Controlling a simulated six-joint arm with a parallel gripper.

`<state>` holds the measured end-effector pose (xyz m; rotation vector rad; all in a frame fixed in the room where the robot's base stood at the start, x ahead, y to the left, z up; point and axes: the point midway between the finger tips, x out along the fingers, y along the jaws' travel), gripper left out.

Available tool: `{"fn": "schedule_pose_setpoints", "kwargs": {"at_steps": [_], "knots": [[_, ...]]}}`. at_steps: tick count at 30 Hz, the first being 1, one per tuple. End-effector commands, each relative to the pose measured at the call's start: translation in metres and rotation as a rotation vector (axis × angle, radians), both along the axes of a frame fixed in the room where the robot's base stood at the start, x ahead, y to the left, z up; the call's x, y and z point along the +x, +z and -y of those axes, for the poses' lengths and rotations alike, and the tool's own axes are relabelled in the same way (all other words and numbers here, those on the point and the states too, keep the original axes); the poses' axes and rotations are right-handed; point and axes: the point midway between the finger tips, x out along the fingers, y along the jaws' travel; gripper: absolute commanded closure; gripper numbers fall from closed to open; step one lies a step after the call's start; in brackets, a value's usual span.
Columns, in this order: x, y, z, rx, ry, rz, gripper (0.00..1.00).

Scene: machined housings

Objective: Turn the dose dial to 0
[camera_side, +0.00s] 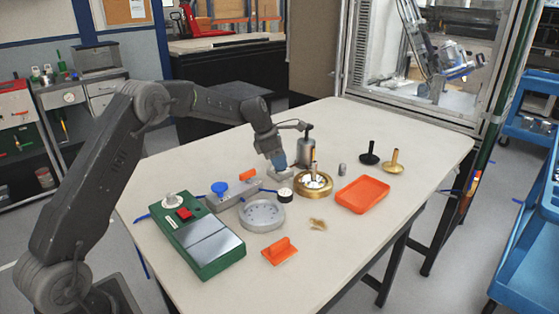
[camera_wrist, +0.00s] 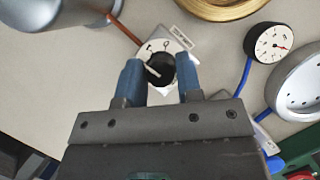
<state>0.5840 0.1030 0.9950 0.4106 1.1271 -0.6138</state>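The dose dial, a black knob (camera_wrist: 160,69) with a white pointer line, sits on a pale marked plate (camera_wrist: 172,38) in the wrist view. A 0-like mark is at the plate's upper middle, with another mark to its left. The pointer line slants toward the left, away from the 0-like mark. In the side view the dial's small pale block (camera_side: 280,176) is under my gripper (camera_side: 278,164), which largely hides the knob. In the wrist view the blue fingers of my gripper (camera_wrist: 160,80) stand apart on either side of the knob; firm contact is not visible.
A grey metal canister (camera_side: 306,150) stands close behind the dial. A brass ring (camera_side: 314,184), a gauge (camera_side: 285,195) and a grey round housing (camera_side: 262,215) are near it. An orange tray (camera_side: 362,195) lies right. A green box (camera_side: 205,250) is front left.

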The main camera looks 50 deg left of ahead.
Motion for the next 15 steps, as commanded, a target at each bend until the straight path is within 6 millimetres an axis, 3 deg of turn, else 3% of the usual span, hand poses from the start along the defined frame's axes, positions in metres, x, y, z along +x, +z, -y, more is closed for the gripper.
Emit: {"fn": "schedule_pose_setpoints", "kwargs": {"at_steps": [7, 15], "knots": [[-0.0001, 0.0003, -0.0001, 0.000, 0.000, 0.000, 0.91], [0.0001, 0.0003, -0.0003, 0.000, -0.024, 0.000, 0.93]]}}
